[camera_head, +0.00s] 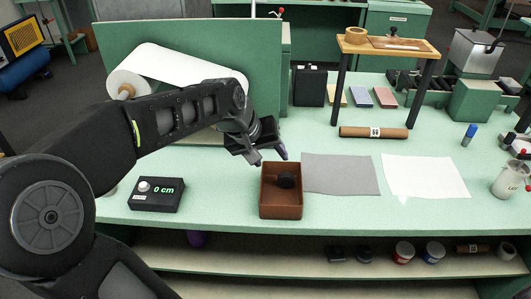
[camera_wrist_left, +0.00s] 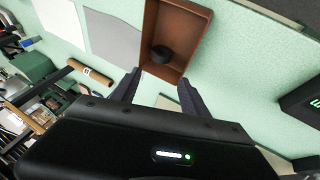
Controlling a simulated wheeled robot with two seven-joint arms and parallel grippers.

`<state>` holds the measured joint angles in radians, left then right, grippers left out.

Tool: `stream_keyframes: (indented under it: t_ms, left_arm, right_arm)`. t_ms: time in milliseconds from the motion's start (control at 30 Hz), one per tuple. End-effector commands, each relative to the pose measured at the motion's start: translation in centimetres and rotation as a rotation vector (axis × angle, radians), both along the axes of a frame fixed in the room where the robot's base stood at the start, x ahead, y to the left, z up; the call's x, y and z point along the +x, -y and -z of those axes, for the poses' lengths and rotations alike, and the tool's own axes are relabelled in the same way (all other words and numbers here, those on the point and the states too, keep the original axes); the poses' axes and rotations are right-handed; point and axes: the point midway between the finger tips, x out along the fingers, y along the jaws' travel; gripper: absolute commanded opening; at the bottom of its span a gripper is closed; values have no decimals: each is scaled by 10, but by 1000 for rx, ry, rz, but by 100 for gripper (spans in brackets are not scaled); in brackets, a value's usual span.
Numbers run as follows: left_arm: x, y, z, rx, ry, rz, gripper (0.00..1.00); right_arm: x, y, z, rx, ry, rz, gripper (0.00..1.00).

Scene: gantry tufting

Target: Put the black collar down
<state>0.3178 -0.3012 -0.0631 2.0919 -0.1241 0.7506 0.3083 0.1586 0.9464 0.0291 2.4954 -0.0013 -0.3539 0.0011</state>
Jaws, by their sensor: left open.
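The black collar (camera_head: 287,180) is a small dark ring-like piece lying inside a brown open tray (camera_head: 281,211). In the left wrist view the collar (camera_wrist_left: 161,54) lies near one wall of the tray (camera_wrist_left: 176,12). My left gripper (camera_head: 268,156) is above the far end of the tray, with its fingers spread and nothing between them. In the left wrist view the fingertips of my left gripper (camera_wrist_left: 158,80) point toward the collar, which is apart from them. My right gripper is not in view.
A black box reading "0 cm" (camera_head: 156,194) stands left of the tray. A grey sheet (camera_head: 340,174) and a white sheet (camera_head: 425,177) lie to its right. Behind them are a brown roll (camera_head: 373,132) and a wooden stand (camera_head: 388,48). A white pot (camera_head: 510,180) stands far right.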

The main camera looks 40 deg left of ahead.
Motion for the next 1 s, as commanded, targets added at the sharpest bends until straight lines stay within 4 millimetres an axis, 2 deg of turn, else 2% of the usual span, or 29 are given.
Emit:
stream_keyframes:
  t_ms: [100, 233, 1000]
  left_arm:
    - [-7, -1, -13, 1, 3, -1, 53]
    - [-10, -1, -19, 0, 0, 0, 53]
    - [-10, 0, -18, -1, -1, 2, 53]
  right_arm:
    - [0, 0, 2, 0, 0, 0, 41]
    - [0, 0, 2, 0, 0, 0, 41]
    - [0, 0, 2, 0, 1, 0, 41]
